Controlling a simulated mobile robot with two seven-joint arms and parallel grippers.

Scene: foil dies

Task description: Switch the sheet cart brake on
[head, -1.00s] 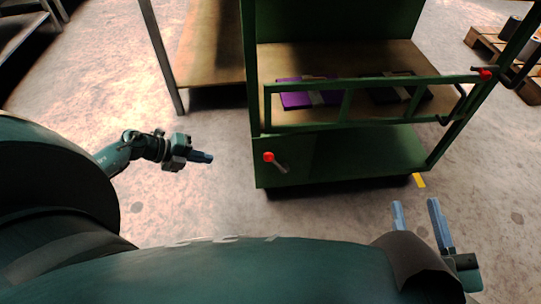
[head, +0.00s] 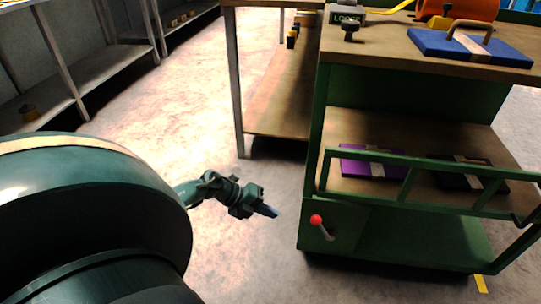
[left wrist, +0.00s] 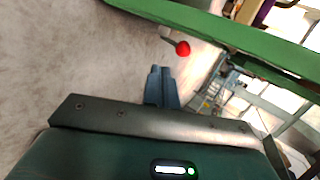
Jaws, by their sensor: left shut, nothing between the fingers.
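The green sheet cart (head: 400,240) stands at the right in the head view. Its brake lever has a red knob (head: 316,220) on a short grey arm, low on the cart's near left side. The red knob also shows in the left wrist view (left wrist: 183,48), just beyond my fingertips and slightly right. My left gripper (head: 274,211) is shut and empty, to the left of the knob and apart from it. Its closed fingers show in the left wrist view (left wrist: 159,72). My right gripper is out of view.
The cart's lower shelf holds a purple flat block (head: 370,162) and a dark one (head: 470,175) behind a green rail gate (head: 410,186). A blue block (head: 470,46) lies on the cart's top. A workbench (head: 270,110) stands behind left. The floor left of the cart is clear.

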